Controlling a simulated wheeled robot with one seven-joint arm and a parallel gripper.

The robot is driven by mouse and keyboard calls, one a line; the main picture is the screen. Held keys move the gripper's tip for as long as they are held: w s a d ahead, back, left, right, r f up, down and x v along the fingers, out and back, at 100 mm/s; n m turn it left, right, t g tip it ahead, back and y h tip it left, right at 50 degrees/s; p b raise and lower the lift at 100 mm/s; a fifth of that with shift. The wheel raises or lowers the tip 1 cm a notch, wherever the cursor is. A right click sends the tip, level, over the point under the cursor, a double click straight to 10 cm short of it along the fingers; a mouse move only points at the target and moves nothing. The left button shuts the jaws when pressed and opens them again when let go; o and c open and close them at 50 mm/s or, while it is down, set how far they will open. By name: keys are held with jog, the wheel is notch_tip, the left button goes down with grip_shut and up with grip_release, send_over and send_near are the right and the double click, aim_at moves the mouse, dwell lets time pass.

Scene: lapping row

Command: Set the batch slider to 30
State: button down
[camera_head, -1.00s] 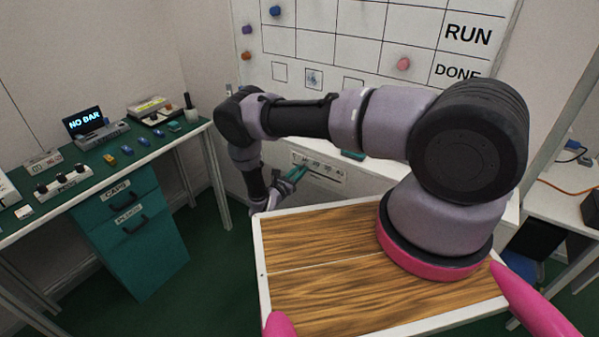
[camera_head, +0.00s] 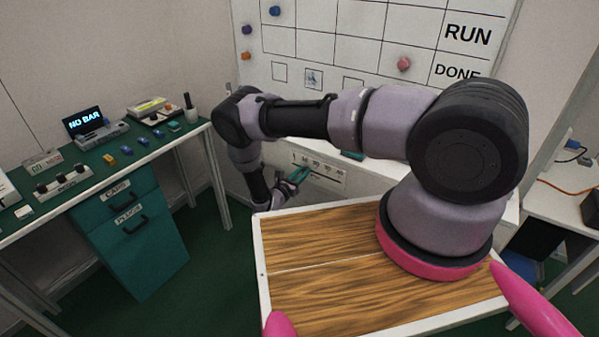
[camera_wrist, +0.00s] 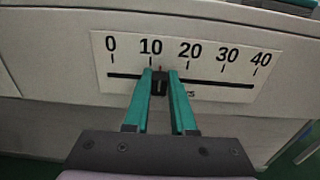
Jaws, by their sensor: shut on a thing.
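The batch slider's scale plate (camera_wrist: 222,62) is white, marked 0, 10, 20, 30 and 40, on a pale front panel in the wrist view. A dark horizontal slot (camera_wrist: 222,83) runs below the numbers. The dark slider knob (camera_wrist: 159,84) stands a little right of the 10 mark, with a small red line above it. My gripper (camera_wrist: 161,78) has its teal fingers shut on the knob, one on each side. The fingers hide part of the slot and the lettering below. In the head view the plate (camera_head: 326,172) shows behind my gripper (camera_head: 303,174).
A green-topped bench (camera_head: 100,166) with a "NO BAR" display (camera_head: 85,121) and small parts stands at the left. A white board (camera_head: 350,50) is on the wall behind. The slot right of the knob is clear up to 40.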

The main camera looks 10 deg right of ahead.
jog(key=s+d, duration=0.6)
jog(key=shift+s, duration=0.1)
jog(key=c, duration=0.7)
grip_release()
jog(key=shift+a, duration=0.1)
send_near(327, 175)
jog(key=v, duration=0.4)
jog(key=shift+s+a+r, duration=0.15)
jog(key=shift+s+a, duration=0.05)
jog(key=shift+s, duration=0.1)
